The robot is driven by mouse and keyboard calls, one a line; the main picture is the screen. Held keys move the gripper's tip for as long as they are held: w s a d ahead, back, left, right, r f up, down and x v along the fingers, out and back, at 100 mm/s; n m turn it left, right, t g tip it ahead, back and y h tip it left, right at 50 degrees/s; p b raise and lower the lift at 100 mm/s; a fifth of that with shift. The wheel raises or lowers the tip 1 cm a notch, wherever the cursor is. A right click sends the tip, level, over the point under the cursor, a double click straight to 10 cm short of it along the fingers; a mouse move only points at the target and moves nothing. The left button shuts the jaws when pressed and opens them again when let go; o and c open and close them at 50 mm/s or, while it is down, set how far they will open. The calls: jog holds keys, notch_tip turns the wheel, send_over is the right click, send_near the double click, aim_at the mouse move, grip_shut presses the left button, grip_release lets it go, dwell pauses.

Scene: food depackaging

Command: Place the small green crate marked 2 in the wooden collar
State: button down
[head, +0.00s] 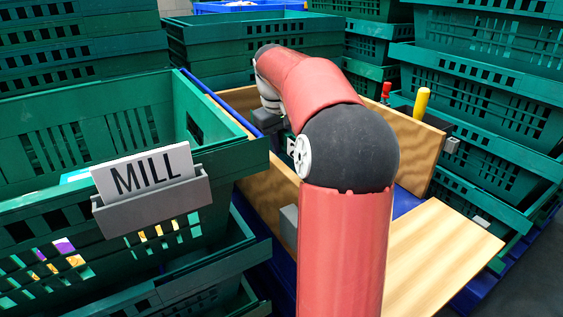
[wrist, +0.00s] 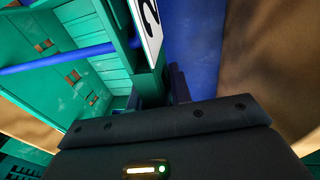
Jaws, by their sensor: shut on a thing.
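The small green crate (wrist: 95,60) fills the upper left of the wrist view, with its white label marked 2 (wrist: 149,22) at its edge. My gripper (wrist: 172,88) is shut on the crate's wall beside the label. In the head view my arm hides most of the crate, and only a bit of the label (head: 291,148) shows. The wooden collar (head: 412,140) stands behind and around my arm, with pale wood walls and blue at its base. In the wrist view, blurred brown wood (wrist: 250,45) and a blue surface (wrist: 191,45) lie beyond the crate. Whether the crate touches the bottom is hidden.
A large green crate with a MILL sign (head: 145,175) stands close on the left, above another crate. Green crate stacks (head: 485,90) rise at the right and back. A red handle (head: 386,90) and yellow handle (head: 421,102) stand by the collar. A pale wooden panel (head: 445,255) lies front right.

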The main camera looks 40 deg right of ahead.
jog(key=shift+f+b, duration=0.5)
jog(key=shift+f, duration=1.75)
jog(key=shift+f, duration=0.1)
jog(key=c, duration=1.3)
grip_release()
jog(key=shift+o, duration=0.2)
notch_tip(320, 180, up, 12)
jog(key=s+a+p, duration=0.1)
jog(key=a+p, duration=0.1)
jog(key=shift+p, duration=0.35)
jog(key=shift+s, duration=0.1)
